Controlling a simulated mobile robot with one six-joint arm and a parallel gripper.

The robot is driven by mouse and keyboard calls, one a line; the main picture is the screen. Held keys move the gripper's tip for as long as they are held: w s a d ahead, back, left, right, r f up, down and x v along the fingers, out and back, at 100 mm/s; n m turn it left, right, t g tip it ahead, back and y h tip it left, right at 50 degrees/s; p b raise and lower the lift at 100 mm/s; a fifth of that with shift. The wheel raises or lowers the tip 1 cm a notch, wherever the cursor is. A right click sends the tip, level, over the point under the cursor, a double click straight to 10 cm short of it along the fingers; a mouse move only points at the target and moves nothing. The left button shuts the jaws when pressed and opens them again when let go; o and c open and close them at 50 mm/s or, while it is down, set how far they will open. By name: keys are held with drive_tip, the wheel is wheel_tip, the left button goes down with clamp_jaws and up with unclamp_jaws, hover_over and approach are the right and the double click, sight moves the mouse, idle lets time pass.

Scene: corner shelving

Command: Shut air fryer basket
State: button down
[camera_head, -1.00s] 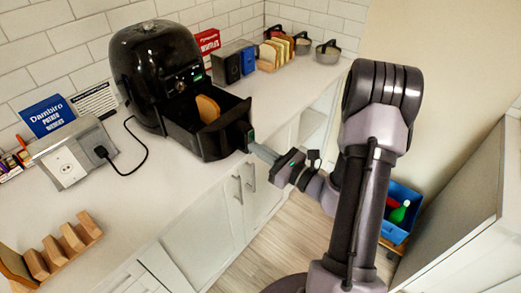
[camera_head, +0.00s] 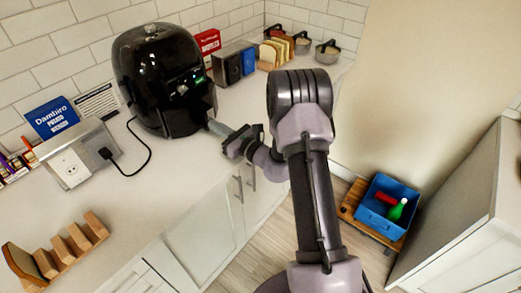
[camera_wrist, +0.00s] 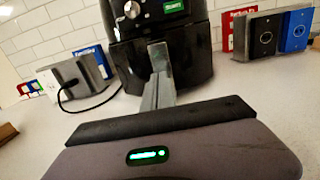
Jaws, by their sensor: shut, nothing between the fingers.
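The black air fryer (camera_head: 160,75) stands on the counter against the tiled wall; it also shows in the wrist view (camera_wrist: 125,30). Its basket (camera_wrist: 193,62) sits inside the body, with its front about level with the housing. In the wrist view the gripper fingers (camera_wrist: 158,58) cover the middle of the basket front, where the handle is hidden. They look touching or very close; I cannot tell which.
A power outlet box (camera_head: 68,162) with a black cord is left of the fryer. A wooden rack (camera_head: 70,248) is at the front left. Dark and blue boxes (camera_head: 234,64), bread slices in a rack (camera_head: 275,52) and pots stand to the right. A blue bin (camera_head: 388,205) is on the floor.

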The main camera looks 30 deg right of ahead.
sight(210, 129)
drive_tip(key=x, duration=0.3)
drive_tip(key=shift+w+a, duration=0.1)
drive_tip(key=shift+w, duration=0.05)
drive_tip(key=shift+w+r, duration=0.1)
drive_tip(key=shift+w, duration=0.05)
drive_tip(key=shift+w+r, duration=0.1)
